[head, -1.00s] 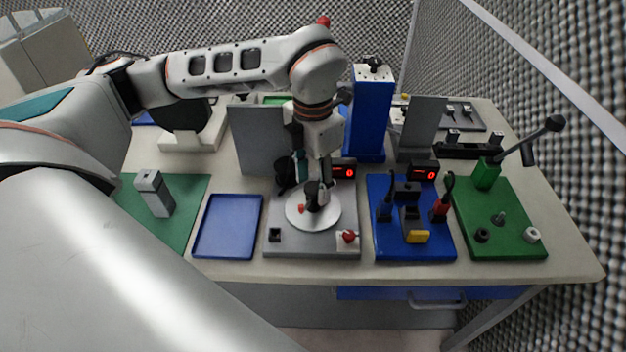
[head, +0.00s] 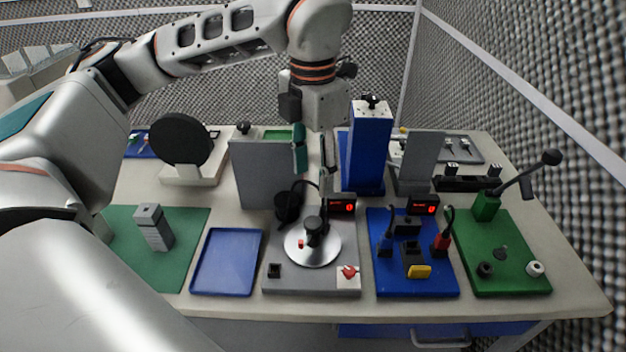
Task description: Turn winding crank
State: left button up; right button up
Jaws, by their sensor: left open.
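The winding crank appears to be the round silver disc (head: 324,254) on a grey base plate (head: 318,282) at the middle of the table. A black knob (head: 314,228) stands upright on the disc, and a small red mark (head: 300,244) shows at its left. My left gripper (head: 314,170) is open and empty, pointing down above the disc and apart from the knob. Its two fingers are spread, one dark green and one grey. A red-digit display (head: 342,206) sits behind the disc. My right gripper is not in view.
A blue tray (head: 227,262) lies left of the base. A blue board with cables (head: 390,282) and a green board with a lever (head: 515,277) stand to the right. A grey panel (head: 262,180) and a tall blue block (head: 367,150) rise behind, close to the gripper.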

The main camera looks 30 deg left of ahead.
aim_at(306, 245)
jog(key=k, duration=1)
